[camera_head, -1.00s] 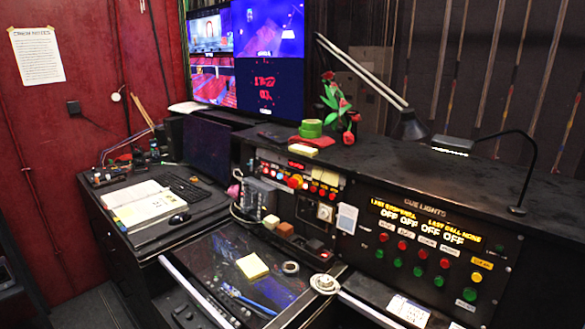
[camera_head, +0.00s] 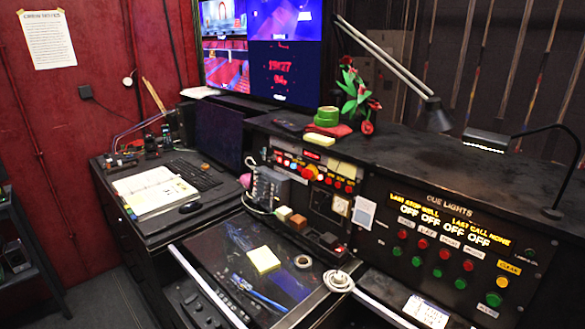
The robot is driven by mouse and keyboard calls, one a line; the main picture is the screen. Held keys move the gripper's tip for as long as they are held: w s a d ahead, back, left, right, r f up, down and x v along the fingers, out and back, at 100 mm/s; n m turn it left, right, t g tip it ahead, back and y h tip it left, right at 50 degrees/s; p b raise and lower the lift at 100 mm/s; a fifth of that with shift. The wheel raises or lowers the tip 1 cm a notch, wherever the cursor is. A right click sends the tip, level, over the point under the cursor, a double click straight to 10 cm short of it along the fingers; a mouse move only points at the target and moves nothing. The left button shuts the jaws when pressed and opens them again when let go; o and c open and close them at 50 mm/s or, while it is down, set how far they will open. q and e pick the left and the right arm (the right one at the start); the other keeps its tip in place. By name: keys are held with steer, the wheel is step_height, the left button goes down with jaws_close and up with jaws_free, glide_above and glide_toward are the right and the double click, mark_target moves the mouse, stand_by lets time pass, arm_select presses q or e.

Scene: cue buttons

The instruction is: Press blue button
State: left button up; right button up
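A black cue-lights panel (camera_head: 455,203) stands at the right, with rows of red buttons (camera_head: 422,243) and green buttons (camera_head: 416,261), a larger green button (camera_head: 494,299) and a yellow light (camera_head: 502,282). A second panel left of it holds red buttons (camera_head: 338,184) and a large red knob (camera_head: 309,172). Neither of my grippers shows in this view.
An open book (camera_head: 155,191) and a keyboard (camera_head: 193,174) lie on the left desk. A yellow note pad (camera_head: 263,259) and blue pens (camera_head: 256,294) lie on the lower desktop. A lamp (camera_head: 437,113) and a monitor (camera_head: 284,50) stand above. Dark floor shows at lower left.

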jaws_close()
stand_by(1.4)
